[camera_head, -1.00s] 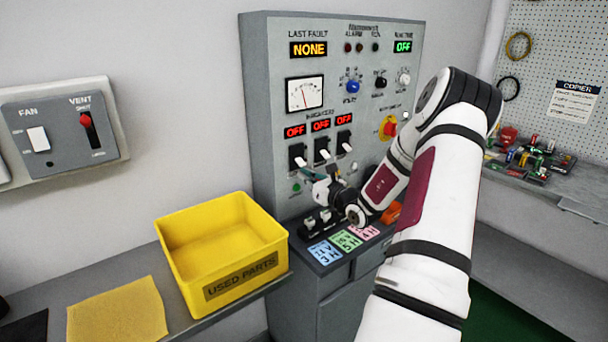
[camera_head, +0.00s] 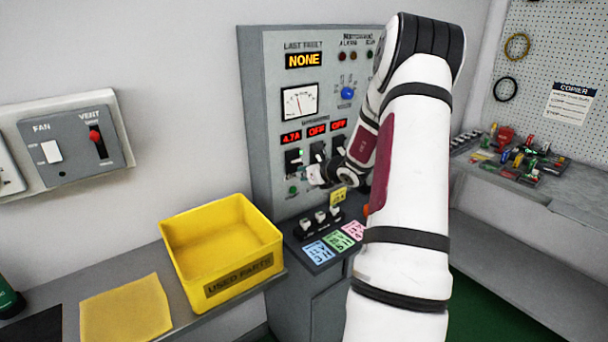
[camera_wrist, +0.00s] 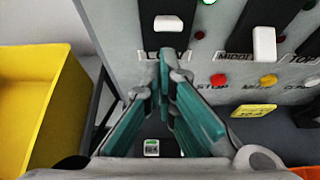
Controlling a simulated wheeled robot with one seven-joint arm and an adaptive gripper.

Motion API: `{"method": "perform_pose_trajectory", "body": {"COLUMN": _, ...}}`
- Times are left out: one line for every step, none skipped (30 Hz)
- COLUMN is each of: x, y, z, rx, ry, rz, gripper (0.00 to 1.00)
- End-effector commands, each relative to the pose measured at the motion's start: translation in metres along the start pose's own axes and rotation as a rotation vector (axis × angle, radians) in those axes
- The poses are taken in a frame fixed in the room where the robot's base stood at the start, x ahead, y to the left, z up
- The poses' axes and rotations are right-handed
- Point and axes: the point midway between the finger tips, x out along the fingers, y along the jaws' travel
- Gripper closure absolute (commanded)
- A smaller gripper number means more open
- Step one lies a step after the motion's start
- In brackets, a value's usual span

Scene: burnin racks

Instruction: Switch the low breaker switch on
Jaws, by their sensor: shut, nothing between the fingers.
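The low breaker switch (camera_wrist: 168,23) is a white lever on a black plate, with a partly hidden "LOW" label beneath. Its lever sits higher than the middle switch's lever (camera_wrist: 264,43). In the head view, the low switch (camera_head: 293,157) is leftmost of the breakers. The display above it (camera_head: 291,138) reads 4.7A in red. The two displays beside it read OFF. My gripper (camera_wrist: 165,56) has its teal-padded fingers shut and empty, with the tips just below the low lever. It also shows at the panel in the head view (camera_head: 313,176); contact cannot be told.
A yellow used-parts bin (camera_head: 222,277) stands left of the panel. Coloured buttons, including a red one (camera_wrist: 218,80), lie under the breakers. A yellow tag (camera_wrist: 253,110) and a ledge with white-topped knobs (camera_head: 320,216) are below. My arm hides the panel's right side.

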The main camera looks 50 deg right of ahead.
Motion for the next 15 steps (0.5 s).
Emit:
{"method": "perform_pose_trajectory", "body": {"x": -0.001, "y": 0.0, "z": 0.002, "rx": -0.001, "ry": 0.0, "rz": 0.0, "gripper": 1.0}}
{"method": "perform_pose_trajectory", "body": {"x": -0.002, "y": 0.0, "z": 0.003, "rx": -0.001, "ry": -0.001, "rz": 0.0, "gripper": 1.0}}
{"method": "perform_pose_trajectory", "body": {"x": -0.003, "y": 0.0, "z": 0.004, "rx": -0.001, "ry": -0.001, "rz": 0.0, "gripper": 1.0}}
{"method": "perform_pose_trajectory", "body": {"x": -0.003, "y": 0.0, "z": 0.005, "rx": -0.001, "ry": -0.001, "rz": 0.0, "gripper": 1.0}}
{"method": "perform_pose_trajectory", "body": {"x": -0.004, "y": 0.0, "z": 0.006, "rx": -0.001, "ry": -0.001, "rz": 0.0, "gripper": 1.0}}
{"method": "perform_pose_trajectory", "body": {"x": -0.005, "y": 0.0, "z": 0.008, "rx": -0.001, "ry": -0.001, "rz": 0.0, "gripper": 1.0}}
{"method": "perform_pose_trajectory", "body": {"x": -0.005, "y": 0.0, "z": 0.009, "rx": -0.001, "ry": 0.0, "rz": 0.001, "gripper": 1.0}}
{"method": "perform_pose_trajectory", "body": {"x": -0.006, "y": 0.0, "z": 0.01, "rx": -0.002, "ry": 0.0, "rz": 0.0, "gripper": 1.0}}
{"method": "perform_pose_trajectory", "body": {"x": -0.007, "y": 0.0, "z": 0.012, "rx": -0.002, "ry": 0.0, "rz": 0.0, "gripper": 1.0}}
{"method": "perform_pose_trajectory", "body": {"x": -0.007, "y": 0.0, "z": 0.012, "rx": -0.002, "ry": 0.0, "rz": 0.0, "gripper": 1.0}}
{"method": "perform_pose_trajectory", "body": {"x": -0.007, "y": 0.0, "z": 0.013, "rx": -0.001, "ry": 0.0, "rz": 0.0, "gripper": 1.0}}
{"method": "perform_pose_trajectory", "body": {"x": -0.007, "y": 0.0, "z": 0.013, "rx": -0.001, "ry": 0.0, "rz": 0.0, "gripper": 1.0}}
{"method": "perform_pose_trajectory", "body": {"x": -0.007, "y": 0.0, "z": 0.013, "rx": -0.001, "ry": 0.0, "rz": 0.0, "gripper": 1.0}}
{"method": "perform_pose_trajectory", "body": {"x": -0.007, "y": 0.0, "z": 0.013, "rx": -0.001, "ry": 0.0, "rz": 0.0, "gripper": 1.0}}
{"method": "perform_pose_trajectory", "body": {"x": -0.007, "y": 0.0, "z": 0.013, "rx": -0.001, "ry": 0.0, "rz": 0.0, "gripper": 1.0}}
